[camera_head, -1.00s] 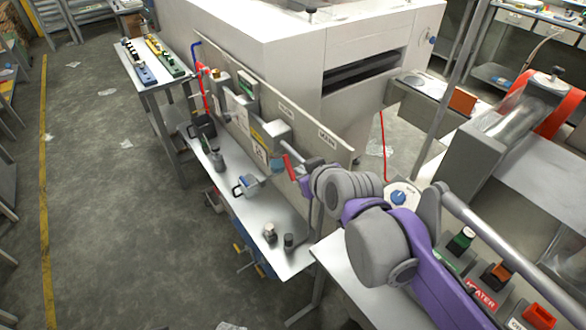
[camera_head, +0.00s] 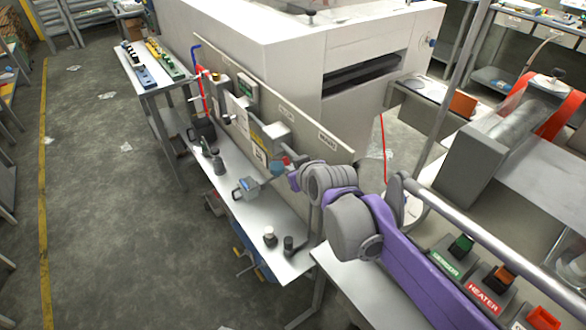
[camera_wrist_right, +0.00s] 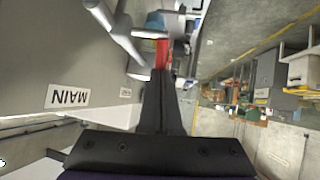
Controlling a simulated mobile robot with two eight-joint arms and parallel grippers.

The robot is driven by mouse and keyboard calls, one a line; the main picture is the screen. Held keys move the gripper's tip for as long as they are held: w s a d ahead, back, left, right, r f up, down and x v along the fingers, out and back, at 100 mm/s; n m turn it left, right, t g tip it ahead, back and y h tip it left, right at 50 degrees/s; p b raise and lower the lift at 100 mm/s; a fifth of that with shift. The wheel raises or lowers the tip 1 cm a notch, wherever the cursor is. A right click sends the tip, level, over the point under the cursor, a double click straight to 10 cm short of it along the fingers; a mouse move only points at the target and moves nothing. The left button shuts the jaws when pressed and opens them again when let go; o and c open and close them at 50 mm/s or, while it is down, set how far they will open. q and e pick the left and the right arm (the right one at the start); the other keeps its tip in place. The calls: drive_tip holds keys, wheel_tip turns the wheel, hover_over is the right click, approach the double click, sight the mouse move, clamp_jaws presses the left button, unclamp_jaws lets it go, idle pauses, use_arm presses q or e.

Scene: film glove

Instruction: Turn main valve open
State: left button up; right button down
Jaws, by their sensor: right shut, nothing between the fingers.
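The main valve is on the upright panel beside its MAIN label (camera_head: 328,141). Its red lever (camera_head: 287,160) shows only as a small bit by my right gripper (camera_head: 283,171). In the right wrist view, the label appears upside down (camera_wrist_right: 68,96), and grey pipework (camera_wrist_right: 122,38) stands by the panel. The red lever (camera_wrist_right: 161,55) lies straight beyond my dark fingertips (camera_wrist_right: 158,78). My right gripper is shut with nothing between its fingers, close to the lever. I cannot tell whether it touches. My left gripper is not in view.
A narrow metal bench (camera_head: 262,215) runs below the panel, with a grey-blue device (camera_head: 246,188) and small dark knobs on it. A console with a HEATER label (camera_head: 483,297) is at lower right.

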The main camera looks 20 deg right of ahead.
drive_tip(key=shift+w+a+g, duration=0.1)
drive_tip(key=shift+w+g, duration=0.1)
drive_tip(key=shift+g, duration=0.1)
drive_tip(key=shift+r+p, duration=0.1)
drive_tip(key=shift+p, duration=0.25)
drive_tip(key=shift+w+a+r+g+h+p, duration=0.15)
drive_tip(key=shift+w+g+h+p, duration=0.35)
drive_tip(key=shift+g+p, duration=0.55)
drive_tip(key=shift+w+a+f+n+g+p, duration=0.1)
drive_tip(key=shift+w+a+n+g+p, duration=0.05)
drive_tip(key=shift+w+g+p, duration=0.3)
drive_tip(key=shift+w+a+f+n+g+p, duration=0.1)
drive_tip(key=shift+w+n+g+p, duration=0.1)
drive_tip(key=shift+g, duration=0.3)
drive_tip(key=g, duration=0.1)
drive_tip(key=w+f+g+h+p, duration=0.1)
drive_tip(key=g, duration=0.1)
drive_tip(key=w+f+g+p, duration=0.1)
drive_tip(key=shift+a+f+g+h, duration=0.1)
drive_tip(key=shift+a+g+h, duration=0.3)
drive_tip(key=shift+w+f, duration=0.1)
